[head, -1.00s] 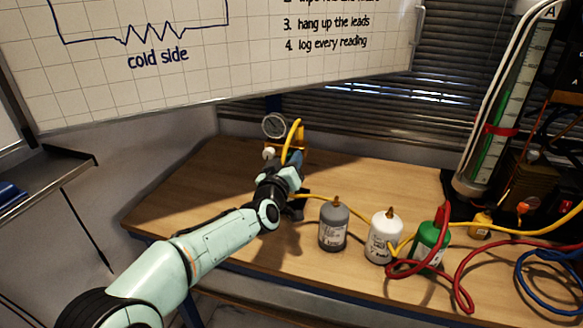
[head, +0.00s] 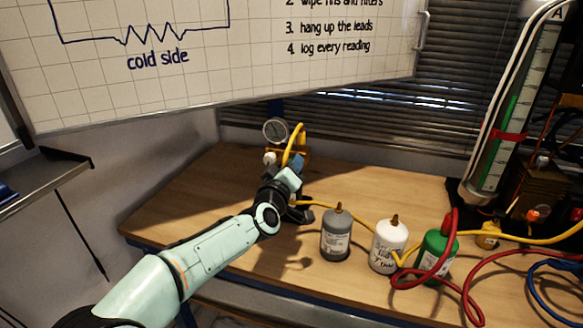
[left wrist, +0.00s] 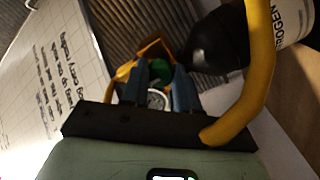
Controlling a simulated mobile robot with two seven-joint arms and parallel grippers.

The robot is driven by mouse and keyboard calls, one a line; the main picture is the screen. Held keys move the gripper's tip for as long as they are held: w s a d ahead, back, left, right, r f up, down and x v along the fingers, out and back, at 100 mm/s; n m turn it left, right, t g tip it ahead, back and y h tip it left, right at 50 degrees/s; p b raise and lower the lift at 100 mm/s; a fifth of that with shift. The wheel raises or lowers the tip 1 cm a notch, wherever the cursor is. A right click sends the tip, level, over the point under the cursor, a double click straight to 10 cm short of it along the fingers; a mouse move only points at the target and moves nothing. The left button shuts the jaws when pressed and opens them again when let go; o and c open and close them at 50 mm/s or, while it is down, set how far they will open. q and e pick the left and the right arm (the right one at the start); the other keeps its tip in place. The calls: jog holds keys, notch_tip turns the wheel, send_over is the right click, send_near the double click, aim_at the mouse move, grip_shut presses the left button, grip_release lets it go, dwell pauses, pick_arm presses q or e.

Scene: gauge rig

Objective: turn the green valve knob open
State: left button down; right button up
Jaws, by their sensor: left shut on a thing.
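The green valve knob (left wrist: 161,72) shows in the left wrist view between the two blue fingers of my left gripper (left wrist: 164,82). The fingers are closed on it. In the head view my left gripper (head: 295,163) reaches to the brass-yellow valve fitting at the back of the bench and hides the knob. A round white-faced gauge (head: 276,131) stands just behind the fitting; part of its face also shows below the knob in the left wrist view (left wrist: 156,99). A clear tube (head: 514,85) at the right holds a green column (head: 511,112) that reaches above its red band (head: 508,136). My right gripper is not in view.
A grey bottle (head: 335,236), a white bottle (head: 387,247) and a green bottle (head: 436,255) stand right of my arm. A yellow hose (head: 320,204) and red leads (head: 468,290) cross the bench. The bench's left part (head: 190,205) is clear.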

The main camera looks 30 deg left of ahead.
pick_arm(q)
jog(key=c, duration=0.8)
grip_release()
jog(key=shift+c, duration=0.2)
jog(key=shift+s, duration=0.15)
jog(key=p+v, duration=0.1)
jog(key=v, duration=1.2)
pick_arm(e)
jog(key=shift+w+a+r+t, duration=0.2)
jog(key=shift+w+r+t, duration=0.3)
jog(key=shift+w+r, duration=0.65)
pick_arm(q)
jog(key=shift+f, duration=0.1)
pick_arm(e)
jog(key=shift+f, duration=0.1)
